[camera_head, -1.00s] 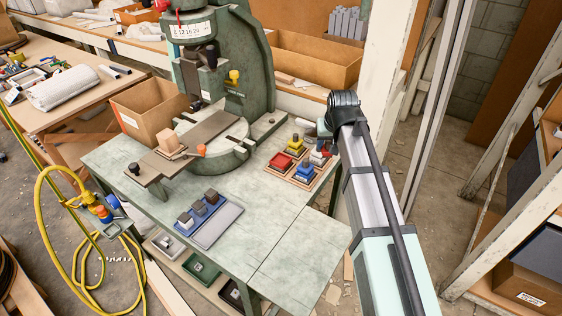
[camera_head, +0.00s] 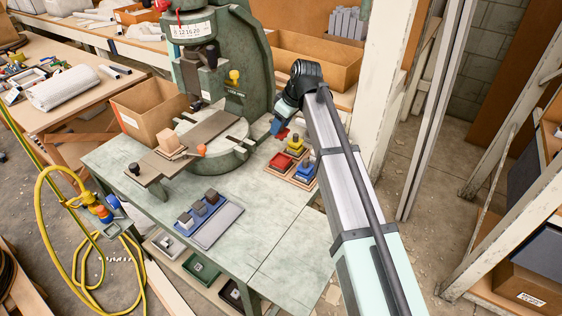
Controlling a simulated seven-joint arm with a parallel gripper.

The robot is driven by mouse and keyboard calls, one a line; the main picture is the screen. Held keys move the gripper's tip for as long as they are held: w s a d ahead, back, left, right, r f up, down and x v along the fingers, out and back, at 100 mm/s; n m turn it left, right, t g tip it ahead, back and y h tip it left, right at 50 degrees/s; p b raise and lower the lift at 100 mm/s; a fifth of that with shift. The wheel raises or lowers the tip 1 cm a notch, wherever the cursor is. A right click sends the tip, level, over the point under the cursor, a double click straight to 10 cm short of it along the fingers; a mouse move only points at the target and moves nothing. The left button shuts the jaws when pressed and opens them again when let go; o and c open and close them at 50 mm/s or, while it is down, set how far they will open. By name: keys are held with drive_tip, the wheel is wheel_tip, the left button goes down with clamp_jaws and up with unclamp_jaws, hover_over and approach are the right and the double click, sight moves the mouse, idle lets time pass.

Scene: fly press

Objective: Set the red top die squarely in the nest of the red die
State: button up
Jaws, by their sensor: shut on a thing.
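The red die (camera_head: 281,161) sits in the wooden tray on the green bench, at the tray's left side. My gripper (camera_head: 282,132) hangs above and slightly behind it, pointing down. A small red piece, the red top die (camera_head: 284,134), shows at the fingertips, and the gripper is shut on it. The held piece is apart from the red die, up in the air. The fingers are small and partly hidden, so the exact tilt of the piece cannot be told. The nest of the red die is too small to make out clearly.
The wooden tray (camera_head: 302,185) also holds a yellow die (camera_head: 296,147) and a blue die (camera_head: 305,171). The green press (camera_head: 258,70) stands to the left. A blue-grey tray (camera_head: 222,226) with several grey blocks lies at front left. The bench's front right is clear.

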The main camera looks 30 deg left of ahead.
drive_tip(key=shift+f, duration=5)
drive_tip(key=shift+f, duration=0.1)
drive_tip(key=o, duration=1.2)
drive_tip(key=v, duration=1.2)
drive_tip(key=shift+w, duration=0.15)
